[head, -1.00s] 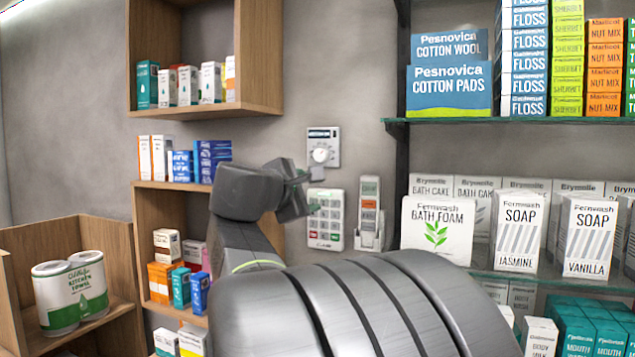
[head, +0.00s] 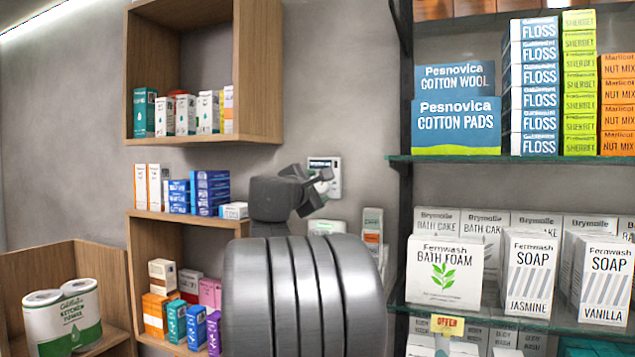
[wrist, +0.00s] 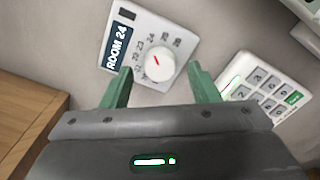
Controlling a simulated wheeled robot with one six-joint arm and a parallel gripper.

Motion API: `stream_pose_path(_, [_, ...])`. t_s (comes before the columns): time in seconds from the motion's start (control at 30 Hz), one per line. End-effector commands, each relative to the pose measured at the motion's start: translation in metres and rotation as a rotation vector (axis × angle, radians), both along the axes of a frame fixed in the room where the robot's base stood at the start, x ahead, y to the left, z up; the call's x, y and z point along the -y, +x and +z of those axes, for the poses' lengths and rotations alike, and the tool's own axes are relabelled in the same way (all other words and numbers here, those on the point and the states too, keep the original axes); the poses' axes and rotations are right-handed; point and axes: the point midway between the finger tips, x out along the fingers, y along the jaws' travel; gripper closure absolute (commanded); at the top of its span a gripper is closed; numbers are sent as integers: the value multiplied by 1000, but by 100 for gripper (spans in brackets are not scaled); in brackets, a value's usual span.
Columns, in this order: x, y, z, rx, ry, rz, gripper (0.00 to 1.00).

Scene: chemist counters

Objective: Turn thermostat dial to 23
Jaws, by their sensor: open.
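The thermostat (wrist: 178,22) is a pale wall plate with a dark display reading ROOM 24. Its round white dial (wrist: 160,64) has a red mark pointing to the upper left, roughly towards the 23 and 24 marks; the exact number is hard to tell. My gripper (wrist: 160,70) is open, with its green fingers on either side of the dial and apart from it in the wrist view. In the head view the thermostat (head: 334,163) is partly hidden behind my gripper (head: 318,187).
A white keypad (wrist: 268,88) is on the wall right of the thermostat in the wrist view. A wooden shelf (head: 190,218) with boxes stands left of my arm. A glass shelf (head: 400,158) with stacked boxes is at the right.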

Motion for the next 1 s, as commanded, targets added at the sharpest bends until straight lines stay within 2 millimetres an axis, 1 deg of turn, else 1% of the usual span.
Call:
stream_pose_path(0.03, [3, 5, 1, -2, 0, -2, 45])
stream_pose_path(0.13, [4, 10, 0, -1, 1, 0, 45])
stream_pose_path(0.43, [5, 12, -1, 0, 1, 1, 45])
stream_pose_path(0.47, [5, 12, -1, 0, 1, 1, 49])
stream_pose_path(0.5, [5, 12, -1, 0, 1, 1, 57])
stream_pose_path(0.67, [5, 12, -1, -1, 1, 0, 88])
stream_pose_path(0.7, [5, 12, -1, -1, 1, 0, 90])
stream_pose_path(1.0, [5, 12, 0, -20, -44, -1, 90])
